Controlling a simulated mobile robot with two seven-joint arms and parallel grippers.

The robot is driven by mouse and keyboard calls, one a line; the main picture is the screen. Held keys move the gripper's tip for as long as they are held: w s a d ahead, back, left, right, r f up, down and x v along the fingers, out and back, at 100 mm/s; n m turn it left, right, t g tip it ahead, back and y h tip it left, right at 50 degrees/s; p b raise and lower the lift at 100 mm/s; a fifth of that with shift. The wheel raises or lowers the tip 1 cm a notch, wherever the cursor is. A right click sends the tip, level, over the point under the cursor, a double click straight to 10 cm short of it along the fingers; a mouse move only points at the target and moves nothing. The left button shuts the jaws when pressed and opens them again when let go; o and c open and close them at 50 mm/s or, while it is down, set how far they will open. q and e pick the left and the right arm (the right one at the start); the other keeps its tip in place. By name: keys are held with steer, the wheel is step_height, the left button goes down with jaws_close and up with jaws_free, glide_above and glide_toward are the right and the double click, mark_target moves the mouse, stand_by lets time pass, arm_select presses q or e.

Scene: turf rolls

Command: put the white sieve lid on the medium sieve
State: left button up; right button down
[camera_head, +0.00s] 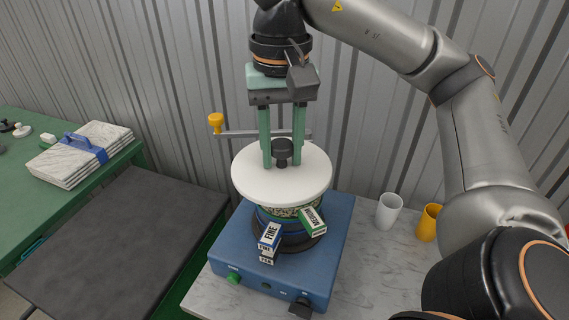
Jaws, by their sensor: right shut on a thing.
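The white sieve lid (254,186) is a round disc with a dark knob (282,150) at its centre. My right gripper (283,158), with green fingers, comes down from above and is shut on the knob. The lid is over the medium sieve (312,221), which has a green label reading MEDIUM. Much of that sieve is hidden under the lid, and I cannot tell whether the two touch. The medium sieve stands on a blue-rimmed sieve with a FINE label (269,237), on the blue shaker base (330,240). My left gripper is not in view.
A white cup (388,210) and a yellow cup (427,223) stand right of the shaker on the marble top (365,270). A crank with a yellow knob (216,122) is behind the lid. Strapped white slabs (78,160) lie on a green table at left, beside a dark, bare surface (120,240).

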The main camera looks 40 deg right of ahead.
mark_target(288, 141)
steer(key=w+d+f, duration=0.1)
steer(key=w+d, duration=0.1)
steer(key=w+d+f, duration=0.2)
steer(key=d, duration=0.1)
steer(key=shift+w+f, duration=0.1)
steer(key=shift+f, duration=0.1)
steer(key=w+d+f, duration=0.1)
steer(key=d+f+b, duration=0.1)
steer(key=f, duration=0.1)
steer(key=w+f, duration=0.1)
steer(key=shift+w+d+f+b, duration=0.3)
steer(key=shift+d+f, duration=0.1)
steer(key=shift+w+d+f, duration=0.15)
steer(key=shift+f, duration=0.05)
steer(key=shift+w+d+f+b, duration=0.15)
steer(key=shift+f+b, duration=0.55)
steer(key=shift+f, duration=0.9)
steer(key=shift+f, duration=0.15)
steer(key=c, duration=0.5)
jaws_free()
